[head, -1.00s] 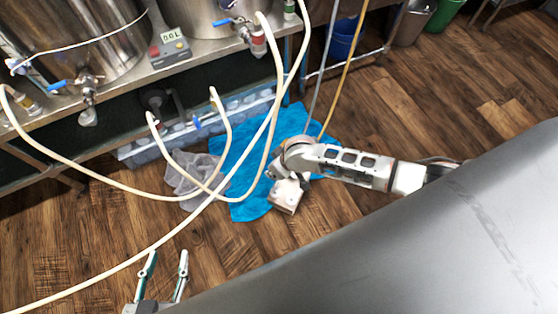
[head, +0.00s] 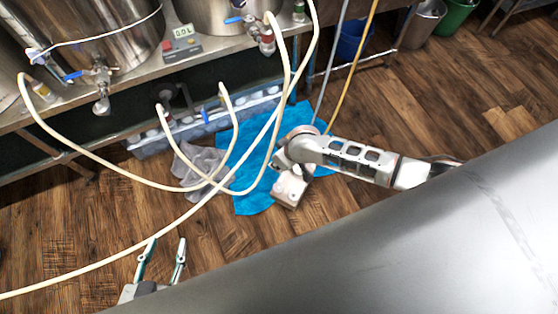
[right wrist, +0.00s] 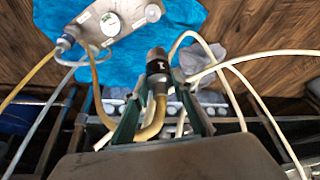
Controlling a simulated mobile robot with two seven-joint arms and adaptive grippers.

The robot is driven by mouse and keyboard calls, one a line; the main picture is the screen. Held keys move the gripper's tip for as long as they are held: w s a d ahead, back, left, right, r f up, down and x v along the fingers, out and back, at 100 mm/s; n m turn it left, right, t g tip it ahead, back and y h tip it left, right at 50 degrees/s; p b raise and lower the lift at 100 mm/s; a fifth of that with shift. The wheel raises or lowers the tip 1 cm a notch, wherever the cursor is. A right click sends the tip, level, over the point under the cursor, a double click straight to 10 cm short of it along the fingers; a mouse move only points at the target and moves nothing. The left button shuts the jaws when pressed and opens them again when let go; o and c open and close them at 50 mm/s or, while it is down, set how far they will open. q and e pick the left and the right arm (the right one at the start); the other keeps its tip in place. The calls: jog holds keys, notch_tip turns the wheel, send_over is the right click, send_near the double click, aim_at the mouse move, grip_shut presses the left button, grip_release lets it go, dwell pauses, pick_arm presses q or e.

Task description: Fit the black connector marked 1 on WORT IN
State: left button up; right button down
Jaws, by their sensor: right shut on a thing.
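The black connector (right wrist: 158,70) with a white 1 and a bright metal end shows in the right wrist view, with a tan hose (right wrist: 152,130) bending away below it. My right gripper (right wrist: 160,102) is shut on it, a finger on each side. A grey metal block (right wrist: 110,24) with round fittings lies on the blue towel, up and left of the connector and apart from it. The WORT IN label is not readable, so I cannot tell which fitting it is. My left gripper (head: 168,243) is open and empty above the floor. The right gripper is hidden in the head view.
Pale hoses (head: 130,255) loop from the vats across the floor. The blue towel (head: 255,200) and a grey cloth (head: 195,160) lie by the low bench shelf (head: 150,142). A grey and a yellow hose (head: 350,70) hang behind my right arm.

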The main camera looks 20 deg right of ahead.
jog(key=shift+w+r+p, duration=0.15)
jog(key=shift+r+p, duration=1.05)
jog(key=shift+r, duration=0.5)
pick_arm(q)
notch_tip(320, 180, up, 6)
jog(key=w+t, duration=0.1)
jog(key=w, duration=0.2)
jog(key=shift+r+p, duration=0.2)
jog(key=shift+p, duration=0.1)
pick_arm(e)
jog(key=shift+r, duration=0.2)
